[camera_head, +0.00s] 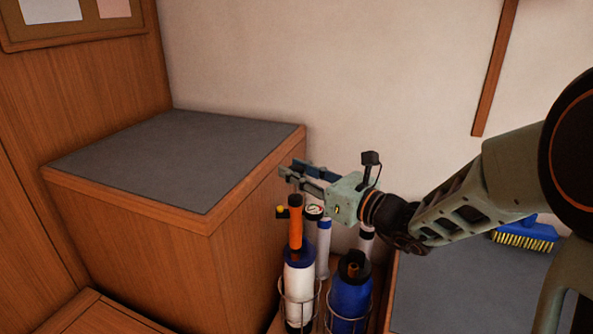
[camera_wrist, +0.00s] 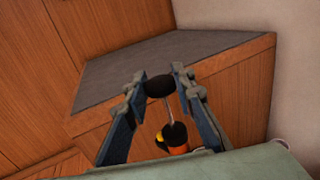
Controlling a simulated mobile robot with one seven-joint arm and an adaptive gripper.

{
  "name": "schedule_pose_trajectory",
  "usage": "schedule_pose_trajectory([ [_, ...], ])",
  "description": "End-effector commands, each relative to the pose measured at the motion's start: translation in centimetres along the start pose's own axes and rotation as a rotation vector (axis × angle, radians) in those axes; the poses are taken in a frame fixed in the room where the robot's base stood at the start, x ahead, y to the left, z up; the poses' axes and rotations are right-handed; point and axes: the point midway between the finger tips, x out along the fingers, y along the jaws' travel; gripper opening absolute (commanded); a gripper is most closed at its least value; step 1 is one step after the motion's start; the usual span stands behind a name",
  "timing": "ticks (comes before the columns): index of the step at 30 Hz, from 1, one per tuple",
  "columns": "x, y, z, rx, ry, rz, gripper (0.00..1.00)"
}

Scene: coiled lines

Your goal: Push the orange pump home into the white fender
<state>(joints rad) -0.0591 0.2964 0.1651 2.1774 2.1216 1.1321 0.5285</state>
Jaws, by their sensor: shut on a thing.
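The orange pump (camera_head: 295,229) stands upright with its lower end at the blue top of the white fender (camera_head: 298,280). In the wrist view, the orange body (camera_wrist: 177,148) has a black cap, and a thin bare rod rises from it to a black knob (camera_wrist: 160,86). My gripper (camera_head: 300,174) is above the pump. In the wrist view, its two fingers (camera_wrist: 160,82) are shut on the black knob. In the head view, the fingers hide the knob. The joint between pump and fender is too small to judge.
A blue fender (camera_head: 350,298) stands right of the white one, both in wire holders. A pale tube with a gauge (camera_head: 314,212) stands close behind the pump. A grey-topped wooden cabinet (camera_head: 185,155) is to the left. A blue brush (camera_head: 527,233) lies on the right-hand surface.

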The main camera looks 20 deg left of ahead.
Motion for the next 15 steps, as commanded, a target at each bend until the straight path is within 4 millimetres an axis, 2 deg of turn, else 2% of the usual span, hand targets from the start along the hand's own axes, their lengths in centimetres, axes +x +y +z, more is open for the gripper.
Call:
schedule_pose_trajectory([
  [9, 0.01, 0.00, 0.05, 0.000, -0.001, 0.000, 0.00],
  [10, 0.01, 0.00, 0.05, 0.000, -0.001, 0.000, 0.26],
  [15, 0.01, 0.00, 0.04, 0.000, -0.001, 0.000, 0.44],
])
